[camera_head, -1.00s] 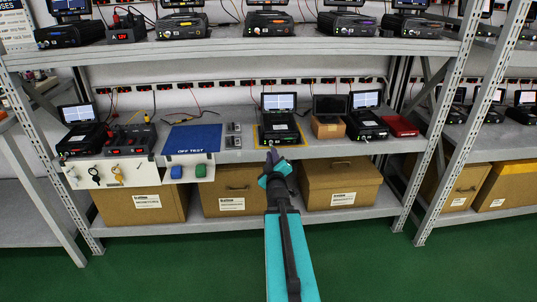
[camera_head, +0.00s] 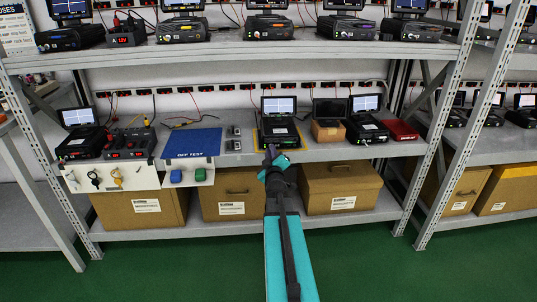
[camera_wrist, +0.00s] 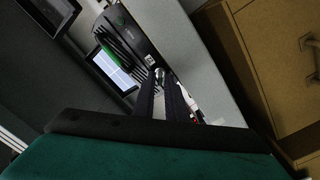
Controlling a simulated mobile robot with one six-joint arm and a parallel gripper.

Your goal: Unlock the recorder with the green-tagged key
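A black recorder (camera_head: 279,131) with a lit screen (camera_head: 279,105) stands on a yellow-edged mat in the middle of the lower shelf. My gripper (camera_head: 271,154) is just in front of it, at the shelf's front edge. In the wrist view, the recorder (camera_wrist: 135,36) lies beyond my gripper (camera_wrist: 162,84), with a green strip along it. The dark fingers are close together with a narrow gap. A small silvery piece shows at their tips; I cannot tell whether it is a held key. Several keys (camera_head: 117,177) hang on a white panel (camera_head: 147,176) at the left. No green key tag is clear.
Cardboard boxes (camera_head: 340,187) fill the shelf below.

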